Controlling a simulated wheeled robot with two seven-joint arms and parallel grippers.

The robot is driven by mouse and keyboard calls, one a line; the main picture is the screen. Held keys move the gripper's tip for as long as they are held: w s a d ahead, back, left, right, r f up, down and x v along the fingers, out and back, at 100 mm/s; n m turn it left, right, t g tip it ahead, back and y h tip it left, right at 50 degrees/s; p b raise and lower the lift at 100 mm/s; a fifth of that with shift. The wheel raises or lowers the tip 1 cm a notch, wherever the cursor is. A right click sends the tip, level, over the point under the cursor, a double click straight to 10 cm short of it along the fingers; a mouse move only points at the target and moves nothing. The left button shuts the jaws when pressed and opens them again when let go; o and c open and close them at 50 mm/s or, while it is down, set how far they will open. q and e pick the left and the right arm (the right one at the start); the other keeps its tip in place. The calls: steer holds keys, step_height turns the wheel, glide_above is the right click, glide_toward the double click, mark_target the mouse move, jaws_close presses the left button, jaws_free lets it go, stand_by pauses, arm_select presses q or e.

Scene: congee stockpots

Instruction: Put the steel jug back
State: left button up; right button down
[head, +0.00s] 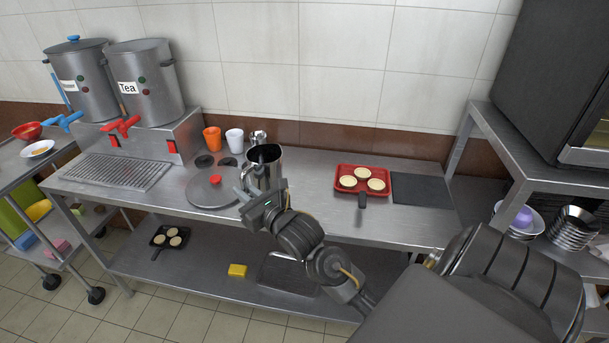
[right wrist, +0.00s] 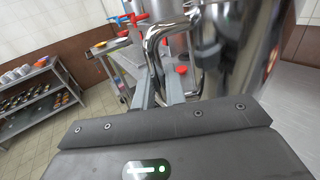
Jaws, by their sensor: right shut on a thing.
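The steel jug (head: 266,170) is upright over the middle of the steel counter, with its open top facing up and a dark inside. My right gripper (head: 246,196) is shut on its handle, which shows in the right wrist view (right wrist: 152,48) between the fingers (right wrist: 160,92). The jug's body (right wrist: 240,55) fills the right of that view. I cannot tell whether its base touches the counter. My left gripper is not in view.
A round lid with a red knob (head: 207,194) lies left of the jug. Orange (head: 212,139) and white (head: 234,140) cups and a small steel vessel (head: 258,138) stand behind. A red tray (head: 378,190) and dark mat (head: 422,191) lie right. Two urns (head: 145,85) stand left.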

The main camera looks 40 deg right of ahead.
steer(key=shift+d+f, duration=0.15)
steer(key=shift+d, duration=0.15)
steer(key=d+f, duration=0.1)
steer(key=d, duration=0.1)
steer(key=d+f+b, duration=0.1)
steer(key=d, duration=0.2)
steer(key=d+f+b, duration=0.1)
steer(key=d, duration=0.2)
steer(key=shift+w+f, duration=0.15)
steer(key=shift+f, duration=0.2)
steer(key=shift+d+f+b, duration=1.65)
steer(key=shift+d+f, duration=0.75)
steer(key=shift+f, duration=0.1)
steer(key=f+b, duration=0.1)
steer(key=f, duration=0.1)
steer(key=f+b, duration=0.1)
steer(key=f, duration=0.1)
steer(key=shift+d+b, duration=0.35)
steer(key=shift+f, duration=0.15)
steer(key=c, duration=1.5)
jaws_free()
steer(key=shift+c, duration=0.2)
steer(key=shift+o, duration=0.4)
